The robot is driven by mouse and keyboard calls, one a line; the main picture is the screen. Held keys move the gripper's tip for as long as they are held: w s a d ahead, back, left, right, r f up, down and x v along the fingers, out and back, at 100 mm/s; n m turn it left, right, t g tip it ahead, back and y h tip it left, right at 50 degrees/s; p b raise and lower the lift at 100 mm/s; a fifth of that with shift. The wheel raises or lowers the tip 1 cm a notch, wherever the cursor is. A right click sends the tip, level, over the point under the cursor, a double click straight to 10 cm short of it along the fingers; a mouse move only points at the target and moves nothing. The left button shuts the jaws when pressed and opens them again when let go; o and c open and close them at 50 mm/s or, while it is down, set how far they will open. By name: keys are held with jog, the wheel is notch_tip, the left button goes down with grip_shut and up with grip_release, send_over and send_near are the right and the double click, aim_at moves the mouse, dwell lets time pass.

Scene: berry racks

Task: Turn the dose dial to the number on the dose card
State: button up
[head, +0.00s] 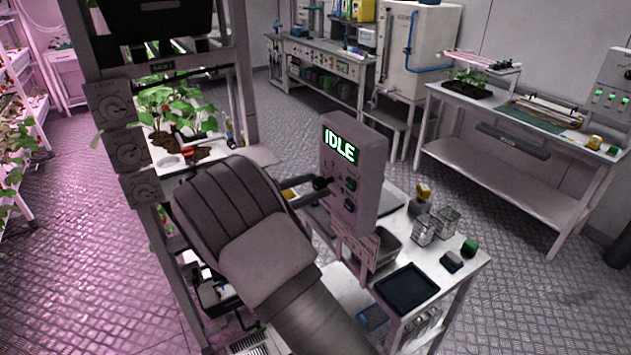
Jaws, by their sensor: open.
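A grey control box (361,165) stands at the near end of a white bench, with a green display reading IDLE (340,145). Small knobs or buttons show on its face, one of them bluish (351,184). My gripper (318,187) is at the lower left of this face, its open fingers reaching to a dark knob-like part there. I cannot tell which part is the dose dial, nor whether the fingers touch it; my gripper and arm cover much of that area. A pale printed card or plate (356,243) is below the box; its text is too small to read.
The bench holds a black tray (407,288), clear containers (423,229), a yellow-topped bottle (420,197) and a green-topped item (469,248). A rack with round dials (130,150) stands close at left. Open metal floor (510,290) lies to the right.

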jog(key=shift+w+d, duration=0.4)
jog(key=shift+d, duration=0.2)
grip_shut()
